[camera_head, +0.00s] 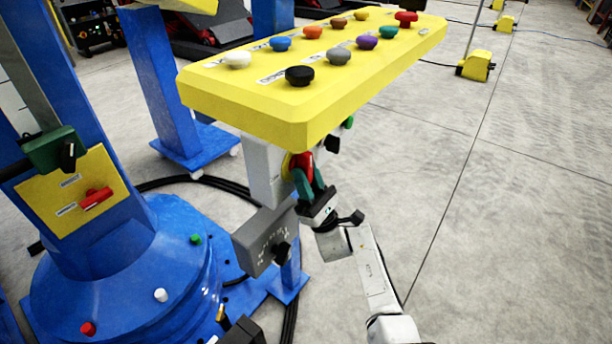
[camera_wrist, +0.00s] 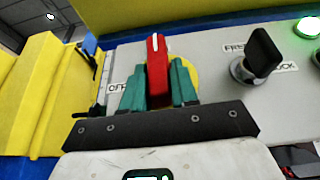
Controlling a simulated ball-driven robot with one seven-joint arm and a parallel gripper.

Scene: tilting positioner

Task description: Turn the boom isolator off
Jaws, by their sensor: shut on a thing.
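A red rotary handle (camera_wrist: 156,60) with a white line on a yellow round plate (camera_wrist: 187,62) stands upright on a grey panel in the wrist view. An OFF label (camera_wrist: 118,87) is to its left, partly hidden by a finger. My gripper (camera_wrist: 158,85), with green fingers, is shut on the handle, one finger on each side. In the head view the red handle (camera_head: 301,160) shows under the yellow button console, with my gripper (camera_head: 309,184) at it from below. Any label to the right of the handle is hidden or unreadable.
A black knob (camera_wrist: 263,52) with FREE and LOCK labels and a lit green lamp (camera_wrist: 308,26) are right of the handle. The yellow console (camera_head: 230,92) overhangs my gripper. A grey box (camera_head: 262,238) is just left below. Another red handle (camera_head: 96,198) sits on the left column.

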